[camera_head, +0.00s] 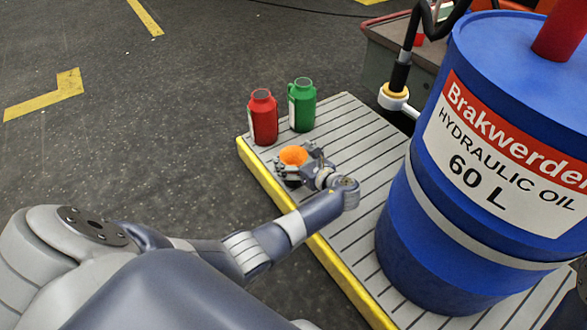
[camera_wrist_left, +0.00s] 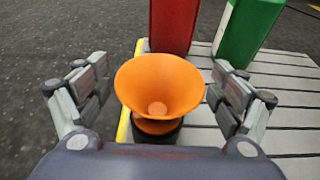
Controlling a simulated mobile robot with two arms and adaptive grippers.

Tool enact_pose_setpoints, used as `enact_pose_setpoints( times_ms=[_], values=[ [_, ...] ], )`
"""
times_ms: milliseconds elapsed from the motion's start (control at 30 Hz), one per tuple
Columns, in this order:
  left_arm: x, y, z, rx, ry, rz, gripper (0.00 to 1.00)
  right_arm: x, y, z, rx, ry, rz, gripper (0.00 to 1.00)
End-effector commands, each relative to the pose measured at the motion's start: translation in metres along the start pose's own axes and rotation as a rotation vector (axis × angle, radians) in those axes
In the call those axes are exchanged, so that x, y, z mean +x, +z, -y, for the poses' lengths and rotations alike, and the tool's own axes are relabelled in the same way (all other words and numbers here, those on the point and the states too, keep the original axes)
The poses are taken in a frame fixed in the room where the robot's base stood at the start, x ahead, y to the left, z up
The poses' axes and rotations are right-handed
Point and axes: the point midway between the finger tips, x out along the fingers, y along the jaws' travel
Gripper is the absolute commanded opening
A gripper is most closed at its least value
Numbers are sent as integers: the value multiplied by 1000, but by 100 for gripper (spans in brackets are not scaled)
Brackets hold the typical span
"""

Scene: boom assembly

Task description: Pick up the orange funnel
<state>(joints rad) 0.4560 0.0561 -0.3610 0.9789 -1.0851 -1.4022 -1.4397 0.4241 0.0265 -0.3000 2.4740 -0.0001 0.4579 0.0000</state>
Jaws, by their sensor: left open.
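The orange funnel (camera_head: 293,156) stands upright near the yellow edge of the slatted platform. In the left wrist view the funnel (camera_wrist_left: 158,88) sits wide end up, with a dark part below it. My left gripper (camera_head: 293,167) is open around the funnel. In the left wrist view the two fingers of the left gripper (camera_wrist_left: 158,92) are on either side of it, with a visible gap on each side. The funnel's lower part is hidden by the gripper in the head view. My right gripper is not in view.
A red bottle (camera_head: 263,119) and a green bottle (camera_head: 302,106) stand just behind the funnel on the slatted platform (camera_head: 345,118). A large blue oil drum (camera_head: 420,240) stands to the right. A nozzle on a hose (camera_head: 395,92) is beside it. Open floor lies left.

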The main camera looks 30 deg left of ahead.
Motion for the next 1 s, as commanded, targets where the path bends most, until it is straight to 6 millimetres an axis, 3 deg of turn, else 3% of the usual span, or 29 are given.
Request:
enact_pose_setpoints(
  times_ms=[233, 433, 800, 1000],
  values=[
    [1, 1, 0, 0, 0, 0, 88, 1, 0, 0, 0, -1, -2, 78],
    [1, 1, 0, -1, 0, 0, 45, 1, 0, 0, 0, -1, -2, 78],
    [0, 2, 0, -1, 0, 0, 45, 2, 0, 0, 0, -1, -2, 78],
    [-3, 12, 0, -1, 0, 1, 45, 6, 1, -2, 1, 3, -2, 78]
  ],
)
